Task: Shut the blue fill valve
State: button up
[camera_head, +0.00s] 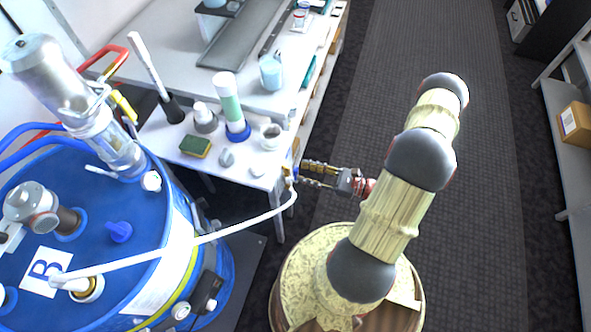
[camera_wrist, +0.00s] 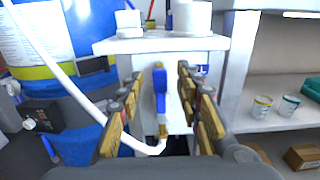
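The blue fill valve handle (camera_wrist: 160,98) stands upright in the wrist view, in front of the white table's end. A brass fitting (camera_wrist: 163,131) is below it, and a white hose (camera_wrist: 84,92) curves into its bottom. My gripper (camera_wrist: 160,76) is open, with one finger on each side of the handle; I see gaps on both sides and no clear contact. In the head view my gripper (camera_head: 299,174) reaches left to the table's end, where the valve is small and mostly hidden. The same hose (camera_head: 232,230) runs there to the blue drum (camera_head: 212,275).
A white table (camera_head: 180,140) holds a sponge (camera_head: 195,146), a green-banded cylinder (camera_head: 229,103) and small containers. A grey shelf (camera_wrist: 285,118) with cups (camera_wrist: 262,106) and a box (camera_wrist: 303,157) stands right of my gripper. Open floor (camera_head: 480,200) lies to the right.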

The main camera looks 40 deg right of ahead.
aim_at(296, 169)
jog(key=shift+x, duration=2.15)
jog(key=c, duration=0.3)
grip_shut()
